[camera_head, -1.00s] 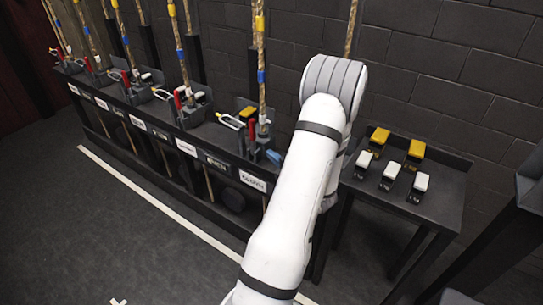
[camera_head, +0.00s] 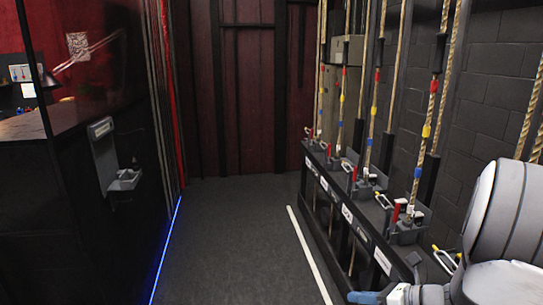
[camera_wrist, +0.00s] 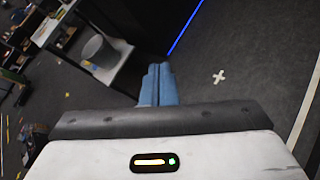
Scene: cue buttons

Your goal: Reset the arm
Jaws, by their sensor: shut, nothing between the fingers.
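My gripper (camera_head: 366,297) shows at the bottom right of the head view as blue fingers at the end of my white arm. In the wrist view my gripper (camera_wrist: 157,84) points out over dark floor. Its two blue fingers are together with nothing between them. It touches nothing that I can see. The cue buttons are not in the current views.
A rope rail (camera_head: 340,205) with ropes, red and white handles and labels runs along the right wall. A dark counter (camera_head: 60,140) stands at the left. The grey floor (camera_head: 235,235) between them is clear. A bucket (camera_wrist: 99,52) stands on a shelf in the wrist view.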

